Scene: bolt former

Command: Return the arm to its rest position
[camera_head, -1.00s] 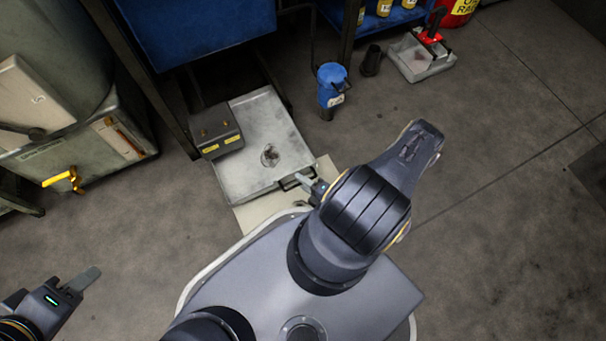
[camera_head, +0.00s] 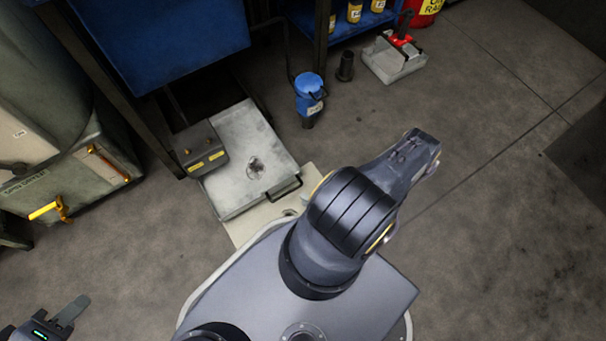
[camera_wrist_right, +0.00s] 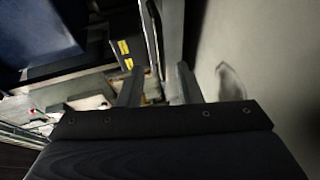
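My right arm (camera_head: 350,215) is bent over my base in the head view, and its gripper is hidden there behind the arm. In the right wrist view the right gripper (camera_wrist_right: 159,87) has its two fingers apart with nothing seen held between them. My left gripper (camera_head: 68,312) is at the lower left of the head view, over bare floor. Its fingers overlap or are partly hidden, so its opening cannot be told. No object shows in it.
A grey metal tray (camera_head: 235,135) with a handle lies in front of my base, a grey box with yellow labels (camera_head: 201,150) at its left edge. A blue canister (camera_head: 309,98) stands beyond it. A machine with a yellow valve (camera_head: 48,209) is at left. The floor at right is clear.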

